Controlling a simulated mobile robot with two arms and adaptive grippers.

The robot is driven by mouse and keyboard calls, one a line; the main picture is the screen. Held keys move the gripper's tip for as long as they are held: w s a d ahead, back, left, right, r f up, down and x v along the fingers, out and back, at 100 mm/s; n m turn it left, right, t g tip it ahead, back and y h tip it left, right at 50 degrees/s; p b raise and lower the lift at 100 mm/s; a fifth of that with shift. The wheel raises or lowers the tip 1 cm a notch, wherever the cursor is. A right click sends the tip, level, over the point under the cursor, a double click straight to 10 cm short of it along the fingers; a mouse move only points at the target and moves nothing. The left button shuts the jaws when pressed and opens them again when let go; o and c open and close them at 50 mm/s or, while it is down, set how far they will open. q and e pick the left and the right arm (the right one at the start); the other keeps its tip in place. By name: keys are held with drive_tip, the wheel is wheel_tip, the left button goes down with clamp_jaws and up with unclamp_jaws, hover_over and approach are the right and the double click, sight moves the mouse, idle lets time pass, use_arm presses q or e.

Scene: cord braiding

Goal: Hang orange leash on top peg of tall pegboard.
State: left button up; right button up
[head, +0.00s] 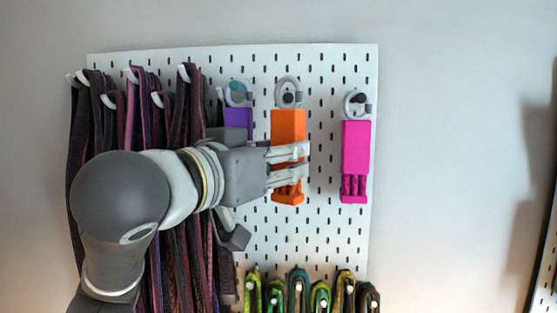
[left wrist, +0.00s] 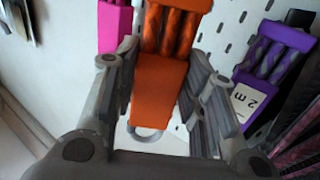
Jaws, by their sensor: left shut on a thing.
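The orange leash (head: 288,124) is upright against the white pegboard (head: 325,230), with its grey ring (head: 289,92) at a peg above it. My left gripper (head: 302,163) reaches in from the left and is shut around the lower part of the orange leash. In the left wrist view, the orange leash (left wrist: 160,85) lies between the two fingers of my left gripper (left wrist: 162,62), with braided strands at the top of the picture. Part of the leash is hidden behind the fingers in the head view. My right gripper is not in view.
A purple leash (head: 238,118) hangs close on the left, partly behind my arm; a pink one (head: 355,150) hangs to the right. Dark straps (head: 140,100) hang at left. Green-toned loops (head: 298,285) hang below. Another slotted board (head: 546,255) shows at the far right edge.

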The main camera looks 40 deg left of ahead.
use_arm(q)
drive_tip(key=shift+w+a+f, duration=0.15)
drive_tip(key=shift+w+a, duration=0.3)
drive_tip(key=shift+w, duration=0.3)
drive_tip(key=shift+w+a+b, duration=0.3)
drive_tip(key=shift+w, duration=0.2)
drive_tip(key=shift+w+a+b, duration=0.25)
drive_tip(key=shift+w+a, duration=0.05)
drive_tip(key=shift+w, duration=0.2)
drive_tip(key=shift+w+a+f+b, duration=0.3)
drive_tip(key=shift+w+a+f, duration=0.1)
drive_tip(key=shift+w, duration=0.15)
drive_tip(key=o, duration=1.2)
